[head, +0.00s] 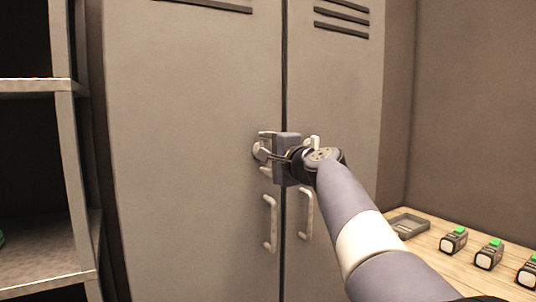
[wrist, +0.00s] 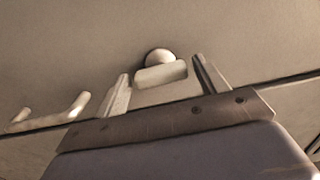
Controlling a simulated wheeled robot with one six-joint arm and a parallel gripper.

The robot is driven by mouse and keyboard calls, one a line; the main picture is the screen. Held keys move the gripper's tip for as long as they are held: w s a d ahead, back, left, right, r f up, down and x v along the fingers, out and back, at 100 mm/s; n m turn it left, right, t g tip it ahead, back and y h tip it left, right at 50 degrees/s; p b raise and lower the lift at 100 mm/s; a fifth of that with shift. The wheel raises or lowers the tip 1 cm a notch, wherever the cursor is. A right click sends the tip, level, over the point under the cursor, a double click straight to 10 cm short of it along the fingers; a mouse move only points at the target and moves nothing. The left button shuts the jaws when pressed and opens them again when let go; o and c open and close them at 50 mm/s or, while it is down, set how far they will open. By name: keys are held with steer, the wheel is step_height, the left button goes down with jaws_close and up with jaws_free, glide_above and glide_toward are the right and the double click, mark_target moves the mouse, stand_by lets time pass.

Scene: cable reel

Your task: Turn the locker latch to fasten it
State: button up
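The grey locker (head: 190,120) has two doors that look shut, with a narrow dark seam between them. The pale latch (head: 260,151) is on the left door near the seam, above the handles. My gripper (head: 266,152) is at the latch and partly covers it. In the wrist view, the latch (wrist: 162,75) shows as a round knob with a short bar. The bar lies between the two fingers of my gripper (wrist: 163,84), with a visible gap on each side. My gripper is open. A small pale piece (head: 314,142) shows on the right door, partly behind my wrist.
Two pale handles, left (head: 270,223) and right (head: 306,213), stand out below the latch. An open shelf unit (head: 64,130) stands at the left. A wooden table (head: 440,262) at the lower right holds a grey tray (head: 398,227) and several small green-topped devices (head: 453,241).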

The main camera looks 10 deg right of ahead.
steer(key=shift+o, duration=0.7)
steer(key=b+v, duration=0.1)
steer(key=v, duration=0.9)
steer(key=shift+s, duration=0.4)
steer(key=shift+d, duration=0.1)
steer(key=p+x, duration=0.1)
steer(key=x, duration=0.9)
steer(key=shift+w, duration=0.4)
